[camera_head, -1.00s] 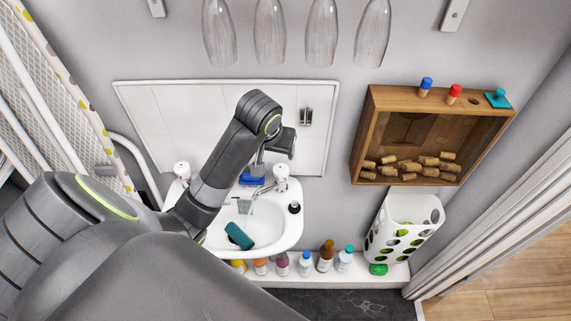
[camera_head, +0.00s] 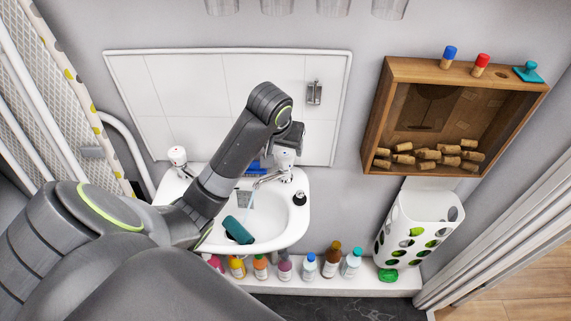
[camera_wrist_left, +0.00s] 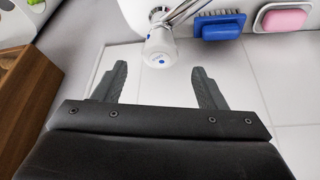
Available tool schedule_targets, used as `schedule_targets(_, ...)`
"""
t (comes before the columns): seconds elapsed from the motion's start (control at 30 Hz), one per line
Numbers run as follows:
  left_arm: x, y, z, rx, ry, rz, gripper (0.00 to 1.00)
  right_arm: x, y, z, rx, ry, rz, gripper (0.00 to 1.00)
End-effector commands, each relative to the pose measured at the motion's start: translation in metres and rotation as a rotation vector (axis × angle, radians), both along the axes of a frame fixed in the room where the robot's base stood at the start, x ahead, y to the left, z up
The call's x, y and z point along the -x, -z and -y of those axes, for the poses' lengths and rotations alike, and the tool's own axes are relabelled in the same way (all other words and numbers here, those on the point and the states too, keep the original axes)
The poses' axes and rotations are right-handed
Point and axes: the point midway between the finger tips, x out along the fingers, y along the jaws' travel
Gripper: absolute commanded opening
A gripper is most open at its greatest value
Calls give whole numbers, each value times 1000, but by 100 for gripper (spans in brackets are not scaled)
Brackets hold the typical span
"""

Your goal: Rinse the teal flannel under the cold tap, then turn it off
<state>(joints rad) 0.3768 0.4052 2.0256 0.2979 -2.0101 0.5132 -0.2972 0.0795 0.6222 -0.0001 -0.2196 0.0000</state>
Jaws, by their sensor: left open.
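The teal flannel (camera_head: 238,230) lies bunched in the white basin (camera_head: 293,226) in the head view. A thin pale stream, seemingly water, shows just above it, below the spout. The cold tap (camera_head: 285,157) has a white knob; in the wrist view the knob (camera_wrist_left: 159,48) bears a blue dot. My left gripper (camera_wrist_left: 160,78) is open and empty, its two fingers pointing toward the knob. The knob appears between and just beyond the fingertips, without visible contact. In the head view my left arm's forearm and wrist hide the fingertips. My right gripper is not in view.
Another white-knobbed tap (camera_head: 178,156) stands at the basin's left. A blue brush (camera_wrist_left: 221,25) and pink soap (camera_wrist_left: 284,19) sit beside the cold tap. A small dark bottle (camera_head: 299,198) stands on the rim. Several bottles line the ledge below. A wooden cork box (camera_head: 376,130) hangs right.

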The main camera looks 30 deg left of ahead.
Motion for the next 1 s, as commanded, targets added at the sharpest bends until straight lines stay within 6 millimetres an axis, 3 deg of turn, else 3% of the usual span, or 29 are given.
schedule_targets(0.03,-2,11,-1,0,0,1,65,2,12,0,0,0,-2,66)
schedule_targets(0.47,-16,46,-5,-1,0,1,65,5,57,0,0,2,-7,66)
schedule_targets(0.7,-25,65,-8,0,0,-1,65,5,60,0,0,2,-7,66)
schedule_targets(1.0,-27,68,-9,0,0,1,65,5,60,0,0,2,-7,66)
